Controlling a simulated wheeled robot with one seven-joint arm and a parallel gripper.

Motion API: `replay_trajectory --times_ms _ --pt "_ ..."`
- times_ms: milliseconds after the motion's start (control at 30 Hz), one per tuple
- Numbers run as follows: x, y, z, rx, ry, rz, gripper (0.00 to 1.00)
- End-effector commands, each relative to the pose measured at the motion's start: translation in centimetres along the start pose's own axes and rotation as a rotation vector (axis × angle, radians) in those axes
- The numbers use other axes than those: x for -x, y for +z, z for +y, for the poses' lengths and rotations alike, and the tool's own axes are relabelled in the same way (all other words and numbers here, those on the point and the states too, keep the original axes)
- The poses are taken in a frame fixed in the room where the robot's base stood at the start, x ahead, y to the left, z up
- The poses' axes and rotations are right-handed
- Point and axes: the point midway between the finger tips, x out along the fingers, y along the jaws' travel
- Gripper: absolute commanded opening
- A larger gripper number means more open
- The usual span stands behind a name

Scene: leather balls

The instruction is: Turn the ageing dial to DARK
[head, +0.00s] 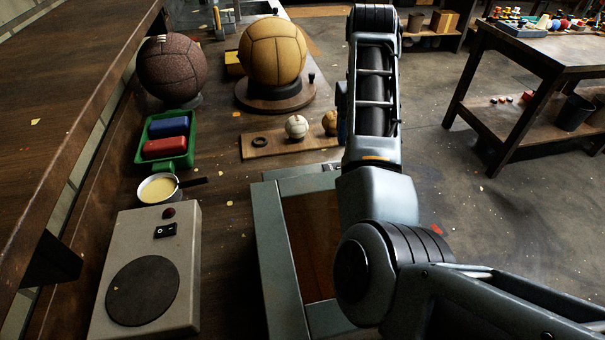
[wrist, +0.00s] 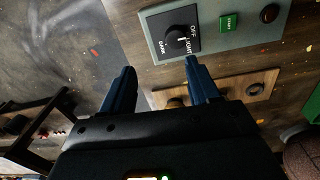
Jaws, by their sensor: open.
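The ageing dial (wrist: 179,36) is a round black knob on a grey panel (wrist: 152,21) in the wrist view. White labels OFF, LIGHT and DARK stand around it, with DARK toward the lower left of the knob in the picture. A pale mark shows on the knob near LIGHT, but its exact setting is too small to tell. My gripper (wrist: 158,68) is open, its two blue fingers apart and nothing between them. The fingertips appear just below the panel in the picture, apart from the knob. In the head view my arm hides the dial.
A green button (wrist: 228,22) and a dark red round part (wrist: 269,13) sit beside the dial. A wooden board (head: 262,149) with small balls lies near my arm. A large tan ball (head: 272,52), brown ball (head: 172,68), green tray (head: 183,163) and pan (head: 158,189) stand left.

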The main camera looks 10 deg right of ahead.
Motion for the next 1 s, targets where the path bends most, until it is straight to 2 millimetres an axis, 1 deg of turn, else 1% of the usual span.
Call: replay_trajectory --times_ms 100,233,500,633,800,1000 --pt "-0.6 0.2 -0.2 0.055 -0.029 -0.005 0.61" --pt "-1.7 0.2 -0.4 0.065 -0.033 -0.006 0.61" --pt "-5.6 0.3 -0.6 0.064 -0.032 -0.007 0.61" --pt "-7.2 0.2 -0.6 0.063 -0.031 -0.006 0.61" --pt "-8.1 0.2 -0.6 0.062 -0.031 -0.005 0.61" --pt "-8.2 0.2 -0.6 0.062 -0.031 -0.004 0.61"
